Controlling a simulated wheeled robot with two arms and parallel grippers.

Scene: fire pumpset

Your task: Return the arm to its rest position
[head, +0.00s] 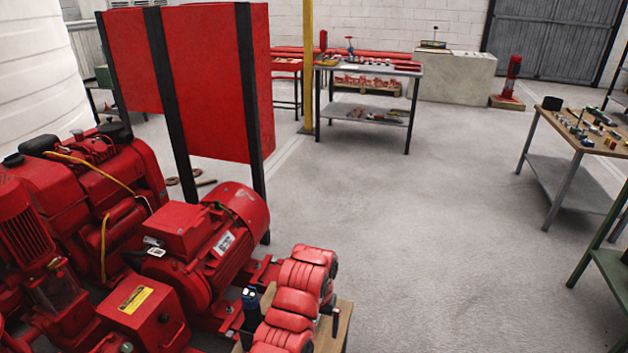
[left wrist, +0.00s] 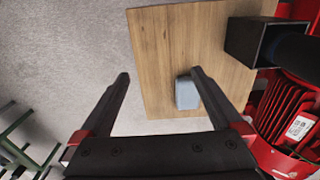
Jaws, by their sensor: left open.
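My left arm shows in the head view at the bottom centre, as red rounded links above a wooden top (head: 345,312). In the left wrist view my left gripper (left wrist: 160,75) is open, its two dark fingers wide apart, with nothing held between them. Below it is the wooden top (left wrist: 160,45), with a small grey-blue block (left wrist: 186,95) near the right finger, partly covered by it. The block appears to rest on the wood. My right gripper is in neither view.
A red pumpset with a motor (head: 205,245) stands close on the left, beside my arm. A black open box (left wrist: 250,42) is at the wood's right side. A red panel (head: 205,80) stands behind. Workbenches (head: 375,112) (head: 572,175) stand farther off. The floor (head: 430,230) between is clear.

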